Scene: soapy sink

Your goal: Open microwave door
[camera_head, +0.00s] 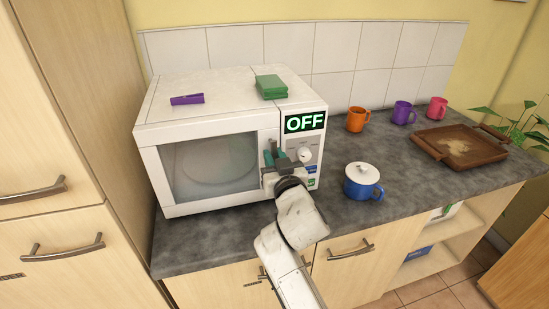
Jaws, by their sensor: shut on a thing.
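The white microwave (150,140) stands on the dark counter at the left, with a green "OFF" display at its upper right front. Its door (208,168), with a dark window, looks closed. My gripper (272,158) is at the right edge of the door, left of the control knob (304,155). It is shut on the door handle, which is mostly hidden behind the gripper. My arm comes up from the bottom of the picture.
A purple item (187,99) and green sponges (271,87) lie on the microwave. A lidded blue pot (362,188) stands right of my gripper. Orange (357,119), purple (403,112) and pink (437,109) mugs and a brown tray (428,146) are farther right. A tall cabinet (90,120) stands close on the left.

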